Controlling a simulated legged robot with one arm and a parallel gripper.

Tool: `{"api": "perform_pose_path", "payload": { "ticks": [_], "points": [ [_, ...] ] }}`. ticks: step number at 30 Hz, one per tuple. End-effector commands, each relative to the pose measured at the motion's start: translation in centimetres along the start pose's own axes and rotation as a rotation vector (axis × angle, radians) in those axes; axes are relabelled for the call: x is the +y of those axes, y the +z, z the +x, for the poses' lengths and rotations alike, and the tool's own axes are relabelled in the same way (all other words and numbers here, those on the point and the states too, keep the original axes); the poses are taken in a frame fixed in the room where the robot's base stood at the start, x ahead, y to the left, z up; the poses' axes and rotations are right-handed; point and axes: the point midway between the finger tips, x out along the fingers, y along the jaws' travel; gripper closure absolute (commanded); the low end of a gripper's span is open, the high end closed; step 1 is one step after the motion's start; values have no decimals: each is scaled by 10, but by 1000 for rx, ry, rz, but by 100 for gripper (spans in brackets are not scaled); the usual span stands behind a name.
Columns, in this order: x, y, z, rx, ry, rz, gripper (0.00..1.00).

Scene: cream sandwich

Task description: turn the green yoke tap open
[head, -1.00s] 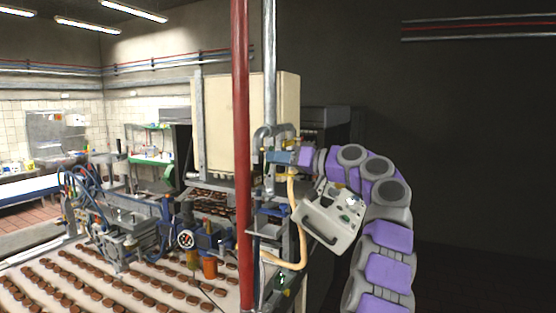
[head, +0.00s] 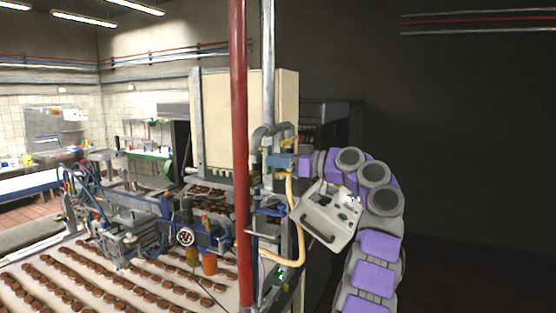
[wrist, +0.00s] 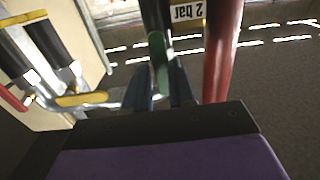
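A green piece (wrist: 160,62), which looks like the handle of the yoke tap, stands in the middle of the wrist view, in front of a dark pipe. My gripper (wrist: 161,75) has its two blue-grey fingers on either side of it. The fingers stand apart with the green piece between them. I cannot tell whether they press on it. In the head view my gripper (head: 283,161) reaches left to the pipework behind the red pipe. The green handle cannot be made out there.
A red pipe (head: 240,150) stands upright left of my gripper, and it also shows in the wrist view (wrist: 221,50). A yellow hose (head: 298,220) hangs below. A conveyor (head: 90,285) carries rows of biscuits.

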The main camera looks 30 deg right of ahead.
Motion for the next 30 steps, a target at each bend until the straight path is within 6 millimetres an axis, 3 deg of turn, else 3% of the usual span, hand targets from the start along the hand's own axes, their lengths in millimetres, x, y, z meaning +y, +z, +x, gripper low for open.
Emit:
{"api": "perform_pose_path", "payload": {
  "ticks": [6,17,30],
  "points": [
    [-2,-2,-1,3,0,-1,55],
    [-3,-4,-8,6,1,-2,55],
    [0,-2,-98,7,1,2,55]
  ]
}}
